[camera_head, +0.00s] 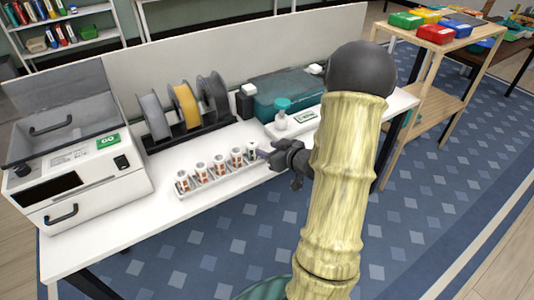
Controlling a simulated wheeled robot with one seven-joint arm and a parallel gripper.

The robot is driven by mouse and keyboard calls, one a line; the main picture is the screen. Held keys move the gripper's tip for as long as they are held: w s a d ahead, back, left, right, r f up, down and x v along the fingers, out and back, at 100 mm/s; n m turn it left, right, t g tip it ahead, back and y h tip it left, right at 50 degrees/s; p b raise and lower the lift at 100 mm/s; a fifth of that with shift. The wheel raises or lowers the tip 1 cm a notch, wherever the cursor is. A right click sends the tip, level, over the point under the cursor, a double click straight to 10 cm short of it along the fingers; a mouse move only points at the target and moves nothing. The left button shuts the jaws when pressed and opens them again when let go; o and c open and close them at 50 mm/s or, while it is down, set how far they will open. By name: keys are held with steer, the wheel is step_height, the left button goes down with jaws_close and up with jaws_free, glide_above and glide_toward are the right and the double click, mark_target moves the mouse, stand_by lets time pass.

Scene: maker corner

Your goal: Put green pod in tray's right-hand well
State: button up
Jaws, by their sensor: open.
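The long white tray (211,182) lies on the white table, with a row of several pods (219,165) standing in it. These pods are white with orange-brown markings. A smaller pale, dark-topped piece (252,146) stands at the tray's right end, beside my fingertips; I cannot tell its colour or whether it is apart from them. My gripper (267,154) is open at the right end of the tray. Its fingers and my arm hide part of the table.
A white machine with a green label (107,141) and raised lid stands at the left. Filament spools (185,104) and a teal case (284,94) line the back. A wooden rack (432,47) with coloured bins is at the right. The table's front strip is clear.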

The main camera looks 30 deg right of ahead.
steer(key=s+a+r+m+g+h, duration=0.1)
steer(key=s+a+r+g+h, duration=0.1)
steer(key=s+a+g, duration=0.8)
steer(key=s+a, duration=0.6)
steer(key=a, duration=0.3)
steer(key=shift+s+a+r+m+g, duration=0.15)
steer(key=shift+a+m+g, duration=0.15)
steer(key=shift+a+m, duration=0.1)
